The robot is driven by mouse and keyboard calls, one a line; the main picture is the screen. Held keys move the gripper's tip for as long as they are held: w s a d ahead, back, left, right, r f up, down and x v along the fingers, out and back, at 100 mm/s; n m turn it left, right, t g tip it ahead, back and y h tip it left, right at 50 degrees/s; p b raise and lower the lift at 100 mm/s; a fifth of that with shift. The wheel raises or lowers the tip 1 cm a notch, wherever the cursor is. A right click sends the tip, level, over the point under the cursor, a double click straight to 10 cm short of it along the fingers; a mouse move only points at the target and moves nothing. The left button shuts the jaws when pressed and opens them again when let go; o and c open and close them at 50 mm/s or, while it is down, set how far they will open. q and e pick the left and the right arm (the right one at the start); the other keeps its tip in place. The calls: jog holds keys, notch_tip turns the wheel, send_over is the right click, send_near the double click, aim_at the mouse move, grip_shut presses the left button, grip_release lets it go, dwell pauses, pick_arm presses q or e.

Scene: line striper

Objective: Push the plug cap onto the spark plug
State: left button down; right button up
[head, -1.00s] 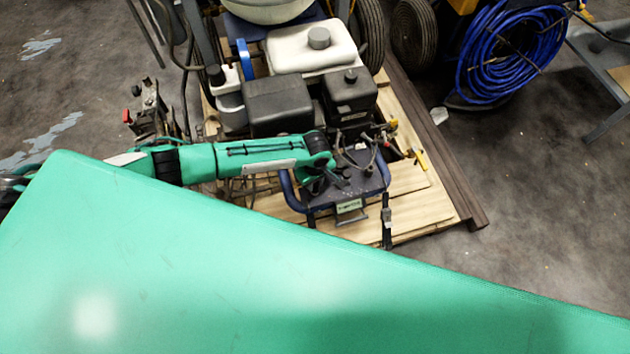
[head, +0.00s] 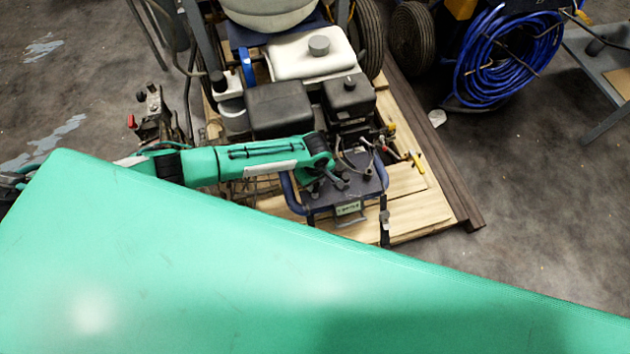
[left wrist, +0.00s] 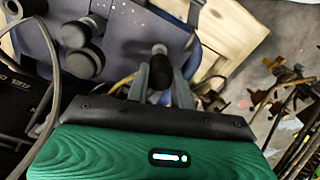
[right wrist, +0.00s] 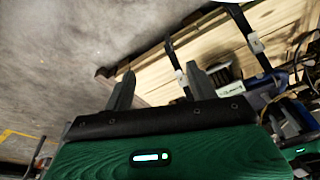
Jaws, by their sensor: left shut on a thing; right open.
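My left gripper (head: 326,184) reaches from the left over the dark blue panel in front of the engine. In the left wrist view its two grey fingers are shut on a small black cylindrical piece (left wrist: 159,61), which looks like the plug cap. The piece has a lighter end pointing away from me. The spark plug cannot be made out, and I cannot tell whether the cap touches it.
The blue panel (head: 365,195) carries several black knobs (left wrist: 82,62). Black engine boxes (head: 278,107) and a white tank (head: 300,55) stand behind it. The machine rests on a wooden pallet (head: 430,208).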

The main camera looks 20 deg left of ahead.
pick_arm(q)
jog(key=shift+r+p, duration=1.1)
jog(key=shift+p, duration=0.05)
